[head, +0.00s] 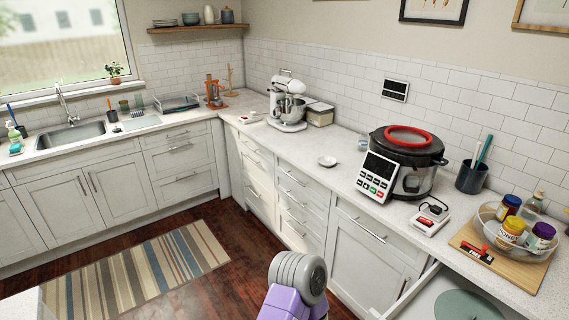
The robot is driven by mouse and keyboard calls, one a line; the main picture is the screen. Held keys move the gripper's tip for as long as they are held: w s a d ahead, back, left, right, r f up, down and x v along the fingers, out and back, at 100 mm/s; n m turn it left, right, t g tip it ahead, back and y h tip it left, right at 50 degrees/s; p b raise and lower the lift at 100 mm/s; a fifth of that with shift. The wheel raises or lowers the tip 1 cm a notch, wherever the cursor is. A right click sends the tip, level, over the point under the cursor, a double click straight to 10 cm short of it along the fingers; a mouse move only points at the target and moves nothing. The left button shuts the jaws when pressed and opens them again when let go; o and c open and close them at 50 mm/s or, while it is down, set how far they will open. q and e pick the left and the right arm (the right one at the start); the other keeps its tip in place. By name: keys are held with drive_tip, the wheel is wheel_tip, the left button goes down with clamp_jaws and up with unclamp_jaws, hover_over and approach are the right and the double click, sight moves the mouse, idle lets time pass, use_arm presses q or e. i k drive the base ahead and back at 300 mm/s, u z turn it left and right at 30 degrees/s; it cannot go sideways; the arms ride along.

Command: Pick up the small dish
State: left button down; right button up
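A small white dish (327,161) sits on the light countertop in the head view, left of the large multicooker and right of the stand mixer. It looks shallow, and nothing touches it. A purple and grey part of my own arm shows at the bottom of the view, in front of the lower cabinets. No gripper fingers show in this view.
A multicooker (406,160) with a red ring on its lid stands close right of the dish. A stand mixer (288,103) stands to its left. The counter front of the dish is clear. An open drawer (414,305) juts out at bottom right.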

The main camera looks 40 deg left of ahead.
sight(326, 161)
drive_tip(key=u, duration=0.95)
drive_tip(key=i, duration=0.3)
drive_tip(key=u, duration=0.25)
